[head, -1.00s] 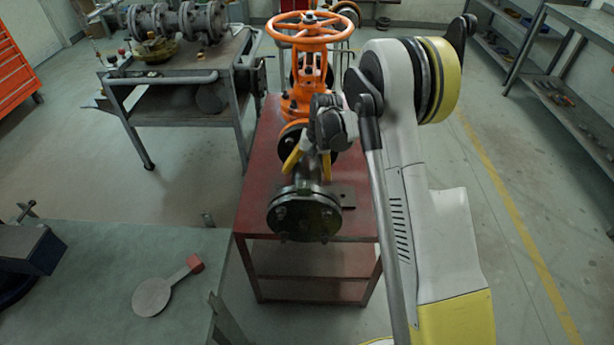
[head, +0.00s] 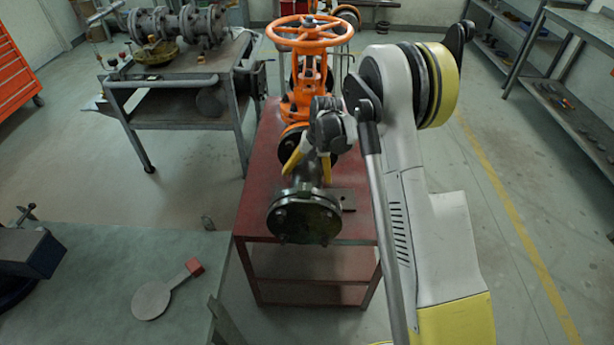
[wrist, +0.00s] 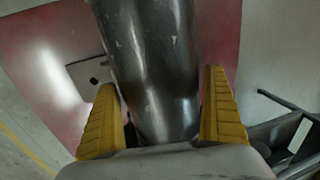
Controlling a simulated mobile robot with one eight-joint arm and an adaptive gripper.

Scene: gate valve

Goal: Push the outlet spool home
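The outlet spool is a dark metal pipe (head: 304,181) with a round bolted flange (head: 304,219) at its near end. It lies on the red table in line with the orange gate valve (head: 303,85), its flange facing me. My gripper (head: 307,170) comes down over the pipe behind the near flange, with one yellow finger on each side. In the wrist view the pipe (wrist: 155,70) runs between the fingers of my gripper (wrist: 158,85), with narrow gaps beside it. My gripper and wrist hide the spool's far end, so I cannot tell how it meets the valve flange.
The red table (head: 258,190) has a small flat plate (head: 348,200) beside the spool. A grey bench (head: 100,270) at front left holds a disc with a red-tipped handle (head: 165,292). A cart (head: 185,90) with flanged parts stands back left. Shelves line the right.

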